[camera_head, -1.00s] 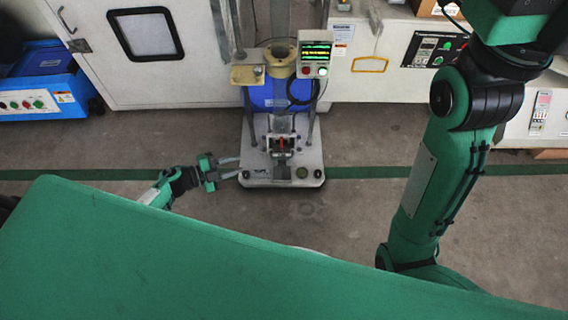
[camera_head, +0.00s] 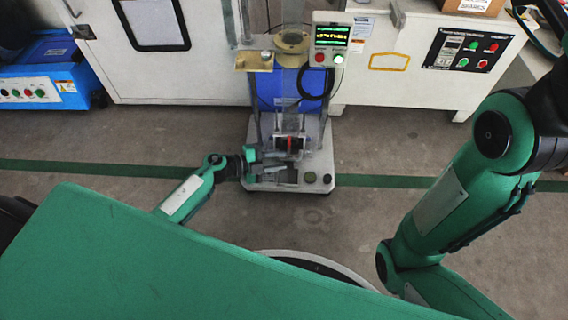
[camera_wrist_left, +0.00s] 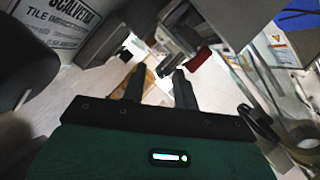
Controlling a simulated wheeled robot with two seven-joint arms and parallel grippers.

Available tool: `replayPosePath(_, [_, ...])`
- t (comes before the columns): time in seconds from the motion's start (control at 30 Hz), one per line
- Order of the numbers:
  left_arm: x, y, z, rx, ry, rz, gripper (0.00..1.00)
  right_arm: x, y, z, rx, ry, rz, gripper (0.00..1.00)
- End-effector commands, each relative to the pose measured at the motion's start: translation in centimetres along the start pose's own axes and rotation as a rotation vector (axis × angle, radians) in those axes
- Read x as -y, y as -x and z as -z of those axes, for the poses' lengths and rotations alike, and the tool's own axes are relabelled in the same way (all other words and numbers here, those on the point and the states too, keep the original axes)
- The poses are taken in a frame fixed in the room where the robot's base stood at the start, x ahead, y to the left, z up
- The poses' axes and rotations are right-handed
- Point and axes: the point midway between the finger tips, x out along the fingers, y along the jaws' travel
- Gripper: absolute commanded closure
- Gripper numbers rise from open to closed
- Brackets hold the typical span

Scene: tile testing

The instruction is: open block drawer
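The tile impact tester stands on the floor ahead, with a pale base (camera_head: 319,165), metal posts and a blue back part (camera_head: 285,90). A dark block part with a red band (camera_head: 290,143) sits low between the posts; I cannot clearly make out a drawer. My left gripper (camera_head: 272,162) is at the front left of this part, fingers pointing right over the base. In the left wrist view my left gripper (camera_wrist_left: 159,80) has its two dark fingers apart, with nothing visible between them. A red piece (camera_wrist_left: 201,67) shows beyond the fingers; contact is unclear. My right gripper is out of view.
A control box (camera_head: 331,40) with a lit display is mounted beside the posts. White cabinets (camera_head: 400,85) stand behind, and a blue machine (camera_head: 45,85) is at the left. Grey floor is clear on both sides of the tester.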

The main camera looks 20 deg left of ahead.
Motion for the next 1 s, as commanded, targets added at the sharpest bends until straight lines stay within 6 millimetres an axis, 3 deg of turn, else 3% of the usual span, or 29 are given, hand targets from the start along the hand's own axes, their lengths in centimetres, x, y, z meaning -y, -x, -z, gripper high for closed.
replayPosePath(0.2, [-0.1, -2.0, -0.1, -0.001, 0.0, 0.0, 0.7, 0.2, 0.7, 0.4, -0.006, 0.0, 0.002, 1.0])
replayPosePath(0.5, [0.0, -2.2, 0.0, 0.0, 0.001, -0.001, 0.7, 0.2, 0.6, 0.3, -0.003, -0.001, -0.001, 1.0])
replayPosePath(0.7, [0.0, -2.2, 0.0, 0.0, 0.001, -0.001, 1.0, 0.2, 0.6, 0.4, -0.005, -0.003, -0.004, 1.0])
replayPosePath(1.0, [-0.3, -1.9, 0.6, 0.0, 0.004, -0.003, 1.0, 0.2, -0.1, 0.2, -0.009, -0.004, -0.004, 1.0])
